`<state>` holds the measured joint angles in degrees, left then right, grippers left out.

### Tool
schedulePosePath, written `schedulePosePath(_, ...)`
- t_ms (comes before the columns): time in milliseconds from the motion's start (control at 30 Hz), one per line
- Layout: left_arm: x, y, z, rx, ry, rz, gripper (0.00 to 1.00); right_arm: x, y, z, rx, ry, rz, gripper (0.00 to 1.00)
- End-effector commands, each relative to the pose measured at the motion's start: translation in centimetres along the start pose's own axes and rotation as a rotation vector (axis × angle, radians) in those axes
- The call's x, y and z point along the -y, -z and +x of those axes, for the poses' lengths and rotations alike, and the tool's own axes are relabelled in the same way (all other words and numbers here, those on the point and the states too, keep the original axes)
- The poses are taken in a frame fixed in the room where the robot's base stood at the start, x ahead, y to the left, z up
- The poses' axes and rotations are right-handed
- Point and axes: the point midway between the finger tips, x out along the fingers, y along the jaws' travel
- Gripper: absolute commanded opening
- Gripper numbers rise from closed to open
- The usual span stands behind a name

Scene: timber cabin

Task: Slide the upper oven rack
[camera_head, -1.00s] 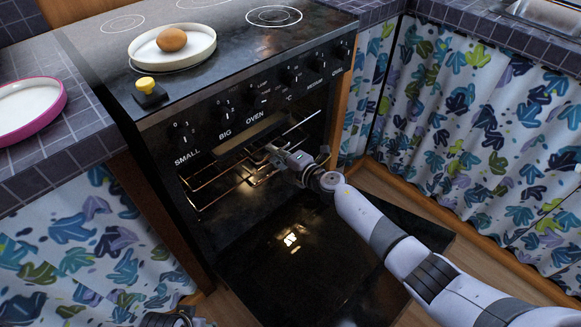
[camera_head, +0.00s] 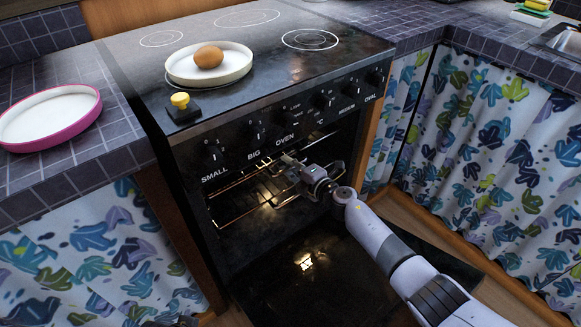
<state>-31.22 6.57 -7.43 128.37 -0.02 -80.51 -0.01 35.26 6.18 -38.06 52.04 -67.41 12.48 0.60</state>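The oven (camera_head: 300,235) stands open, with its dark door folded down in front. Inside, thin wire racks catch a warm light. The upper rack (camera_head: 236,182) sits just under the control panel, and more wires show below it (camera_head: 238,215). My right gripper (camera_head: 289,163) is at the oven mouth, by the front right part of the upper rack, overlapping its wires. Its fingertips are small and dark against the oven, so whether they hold the rack is unclear. Only a dark sliver of my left gripper (camera_head: 178,322) shows at the bottom edge.
The stovetop holds a white plate (camera_head: 180,72) with a brown egg (camera_head: 209,57) and a yellow-knobbed black object (camera_head: 182,106). A pink-rimmed dish (camera_head: 48,140) lies on the left counter. Patterned curtains (camera_head: 480,150) hang at right. The lowered door (camera_head: 345,270) lies beneath my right arm.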

Motion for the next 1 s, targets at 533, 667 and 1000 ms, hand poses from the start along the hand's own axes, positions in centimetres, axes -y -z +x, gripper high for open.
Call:
schedulePosePath(533,0.0,0.1,0.0,-0.003,-0.001,0.001,0.49,0.3,-0.1,-0.4,0.000,0.005,-0.004,0.31)
schedulePosePath(667,0.0,0.1,0.0,-0.002,-0.001,0.001,0.49,0.2,-0.4,-1.6,0.002,0.005,-0.010,0.31)
schedulePosePath(1000,0.0,0.1,0.0,-0.001,-0.001,0.000,0.49,0.2,-0.1,-7.2,-0.003,0.003,-0.007,0.31)
